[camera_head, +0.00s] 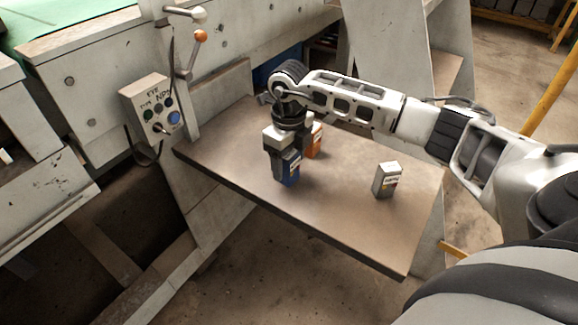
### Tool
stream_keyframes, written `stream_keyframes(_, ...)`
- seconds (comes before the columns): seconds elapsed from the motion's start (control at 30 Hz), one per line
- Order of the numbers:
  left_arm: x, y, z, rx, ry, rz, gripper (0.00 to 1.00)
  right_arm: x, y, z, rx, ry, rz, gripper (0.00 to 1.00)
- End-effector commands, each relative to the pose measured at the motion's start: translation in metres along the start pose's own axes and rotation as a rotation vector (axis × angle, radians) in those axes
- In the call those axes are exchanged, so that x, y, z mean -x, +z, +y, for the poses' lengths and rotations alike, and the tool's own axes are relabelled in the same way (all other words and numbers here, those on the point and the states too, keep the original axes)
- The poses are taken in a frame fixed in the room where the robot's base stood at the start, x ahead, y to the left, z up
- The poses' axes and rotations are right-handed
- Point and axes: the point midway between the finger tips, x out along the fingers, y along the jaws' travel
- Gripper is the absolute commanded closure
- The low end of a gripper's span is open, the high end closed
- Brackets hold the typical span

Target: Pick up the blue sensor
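The blue sensor (289,172) is a small upright block with a grey top and a blue lower body with a label, left of the middle of the brown tabletop (345,205). My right gripper (287,150) points down right over it, and its fingers are at the sensor's upper part. The fingers overlap the sensor in this view, so I cannot tell whether they grip it or only stand around it. I cannot tell whether the sensor touches the table. My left gripper is not in view.
An orange sensor (316,142) stands close behind the gripper, partly hidden by it. A grey sensor (387,180) stands apart to the right. The table's front is clear.

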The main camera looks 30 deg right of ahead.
Motion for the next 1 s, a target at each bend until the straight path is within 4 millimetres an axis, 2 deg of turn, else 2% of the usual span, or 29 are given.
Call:
stream_keyframes(0.03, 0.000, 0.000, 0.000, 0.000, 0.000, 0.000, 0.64, 0.000, 0.000, 0.000, 0.000, 0.000, 0.000, 0.48)
stream_keyframes(0.17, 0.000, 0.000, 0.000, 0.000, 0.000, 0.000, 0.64, 0.000, 0.000, 0.000, 0.000, 0.000, 0.000, 0.85)
stream_keyframes(0.47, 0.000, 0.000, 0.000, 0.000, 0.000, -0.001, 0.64, 0.002, 0.000, 0.000, 0.000, 0.000, -0.001, 0.85)
stream_keyframes(0.67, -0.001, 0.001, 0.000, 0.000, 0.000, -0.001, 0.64, 0.014, 0.000, 0.000, -0.001, -0.001, -0.002, 0.85)
stream_keyframes(0.8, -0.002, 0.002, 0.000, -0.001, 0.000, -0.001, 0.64, 0.036, 0.000, 0.000, 0.001, -0.001, -0.005, 0.85)
stream_keyframes(1.0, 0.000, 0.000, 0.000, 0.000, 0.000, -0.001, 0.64, 0.081, -0.029, 0.027, 0.005, -0.003, -0.006, 0.85)
